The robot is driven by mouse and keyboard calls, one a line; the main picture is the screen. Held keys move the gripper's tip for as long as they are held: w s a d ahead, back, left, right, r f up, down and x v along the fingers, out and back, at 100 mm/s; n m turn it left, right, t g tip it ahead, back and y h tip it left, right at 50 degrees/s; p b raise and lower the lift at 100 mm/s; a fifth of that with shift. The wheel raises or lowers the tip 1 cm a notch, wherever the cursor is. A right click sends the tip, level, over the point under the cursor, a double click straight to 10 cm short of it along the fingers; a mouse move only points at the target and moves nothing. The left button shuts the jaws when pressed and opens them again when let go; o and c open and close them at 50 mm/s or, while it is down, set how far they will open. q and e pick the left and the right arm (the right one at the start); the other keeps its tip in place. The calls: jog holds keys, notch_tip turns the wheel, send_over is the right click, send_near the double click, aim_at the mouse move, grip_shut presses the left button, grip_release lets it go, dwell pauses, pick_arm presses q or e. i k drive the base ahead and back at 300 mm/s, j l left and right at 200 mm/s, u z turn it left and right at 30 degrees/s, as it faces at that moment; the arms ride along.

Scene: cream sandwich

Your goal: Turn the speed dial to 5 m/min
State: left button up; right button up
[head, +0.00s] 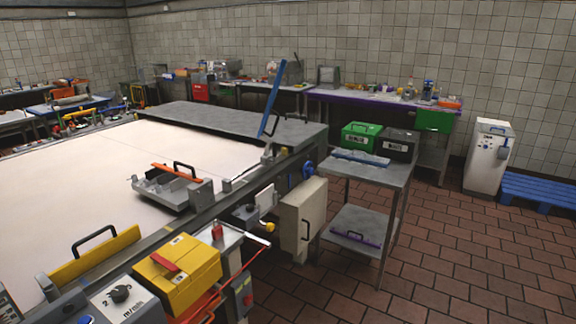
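The speed dial (120,293) is a dark round knob on a light grey control panel (148,312) at the bottom left of the head view. The other scale marks and the exact pointer position are too small to read. A blue button sits at the panel's lower left, partly cut off by the frame edge. Neither of my grippers is in view.
A yellow box (190,262) with a red handle stands right beside the panel. A yellow guide (95,255) with a black handle is behind it on the pale belt (75,175). A grey two-shelf cart (385,172) stands to the right. Tiled floor is open at right.

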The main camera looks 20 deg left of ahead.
aim_at(119, 293)
jog(key=u, duration=2.25)
